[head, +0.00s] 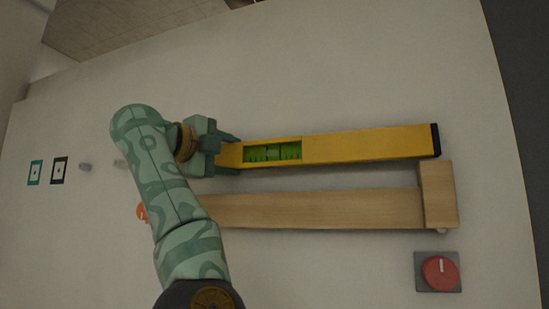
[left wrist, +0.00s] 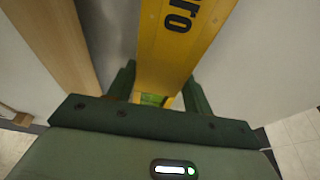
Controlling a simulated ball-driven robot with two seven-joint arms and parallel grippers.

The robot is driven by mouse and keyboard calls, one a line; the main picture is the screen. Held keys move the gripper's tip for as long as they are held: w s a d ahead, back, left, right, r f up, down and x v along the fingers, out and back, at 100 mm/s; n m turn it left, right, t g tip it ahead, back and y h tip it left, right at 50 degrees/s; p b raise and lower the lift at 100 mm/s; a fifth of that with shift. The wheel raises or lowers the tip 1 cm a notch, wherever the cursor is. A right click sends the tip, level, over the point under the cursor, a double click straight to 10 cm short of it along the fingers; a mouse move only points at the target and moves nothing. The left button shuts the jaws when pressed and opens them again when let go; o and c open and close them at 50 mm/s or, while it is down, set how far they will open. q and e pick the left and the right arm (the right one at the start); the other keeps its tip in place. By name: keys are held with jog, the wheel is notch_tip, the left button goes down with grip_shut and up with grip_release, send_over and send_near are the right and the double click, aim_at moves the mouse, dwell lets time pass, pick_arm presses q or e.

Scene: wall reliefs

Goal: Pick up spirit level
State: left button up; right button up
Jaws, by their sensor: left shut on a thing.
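The spirit level (head: 365,146) is a long yellow bar with a green vial window and a black end cap. It lies lengthwise across the head view, with its dark-capped end at the right. My left gripper (head: 229,154) is shut around its left end, beside the green window. In the left wrist view the level (left wrist: 178,40) runs away from between the fingers (left wrist: 160,88), with dark lettering on its face. In the head view a strip of wall shows between the level and the wooden ledge below it. My right gripper is not in view.
The wooden ledge (head: 320,208) with a raised block at its right end is on the pale wall. A red knob on a grey plate (head: 440,272) sits below right. Two small framed markers (head: 59,170) are at the left. The wall above the level is bare.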

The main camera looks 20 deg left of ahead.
pick_arm(q)
jog(key=shift+r, duration=0.1)
jog(key=shift+s+b, duration=0.35)
jog(key=shift+b, duration=0.2)
jog(key=s+b, duration=1.1)
jog(key=s, duration=0.3)
jog(key=shift+s+d+b, duration=0.2)
jog(key=shift+d+b, duration=0.2)
jog(key=shift+d, duration=0.05)
